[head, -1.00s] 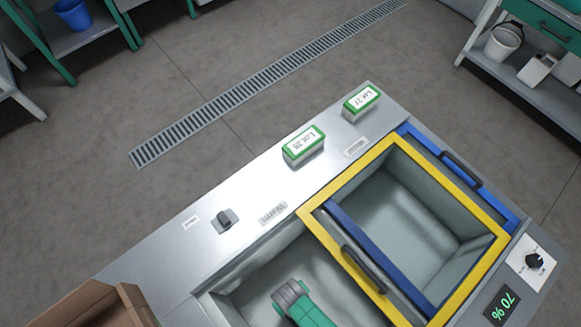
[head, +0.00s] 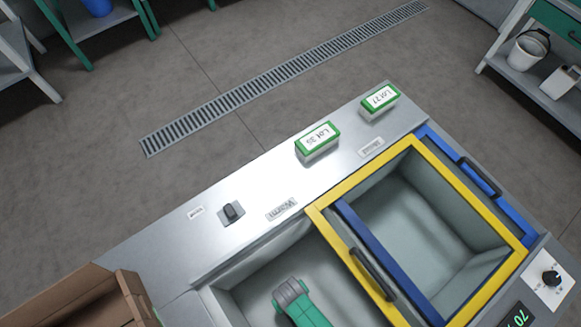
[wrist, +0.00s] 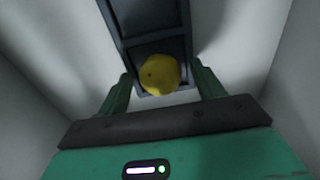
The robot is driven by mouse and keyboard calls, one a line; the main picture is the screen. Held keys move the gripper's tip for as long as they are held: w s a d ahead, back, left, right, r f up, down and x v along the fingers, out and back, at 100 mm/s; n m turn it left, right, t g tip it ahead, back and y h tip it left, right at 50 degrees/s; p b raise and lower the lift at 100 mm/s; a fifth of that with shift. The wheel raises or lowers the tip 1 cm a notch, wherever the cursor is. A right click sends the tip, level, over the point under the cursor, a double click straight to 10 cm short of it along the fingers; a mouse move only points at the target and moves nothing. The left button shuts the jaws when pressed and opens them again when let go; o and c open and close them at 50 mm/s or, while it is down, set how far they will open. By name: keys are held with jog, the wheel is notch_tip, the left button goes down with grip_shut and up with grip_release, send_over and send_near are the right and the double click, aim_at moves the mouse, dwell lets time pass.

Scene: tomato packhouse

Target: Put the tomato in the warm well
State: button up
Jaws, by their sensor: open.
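A round yellow tomato (wrist: 158,74) shows in the wrist view, at the near end of a dark compartmented strip (wrist: 150,20). It lies between the two green fingers of my gripper (wrist: 164,86), which is open; I cannot tell whether either finger touches it. In the head view, my gripper's grey and green upper part (head: 296,298) is down inside the left well (head: 262,262), beside the label reading Warm (head: 282,210). Its fingers and the tomato are hidden in the head view.
A yellow-framed sliding lid (head: 455,172) and a blue-framed lid (head: 440,130) with dark handles lie over the right part. Two green-topped lot blocks (head: 317,142) (head: 379,101) stand on the steel ledge. A brown box (head: 95,297) is at lower left. Pale walls (wrist: 265,40) close in on the gripper.

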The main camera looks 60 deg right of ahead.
notch_tip(320, 180, up, 12)
jog(key=p, duration=0.6)
jog(key=shift+r+p, duration=0.15)
jog(key=shift+p, duration=0.25)
jog(key=shift+w, duration=0.1)
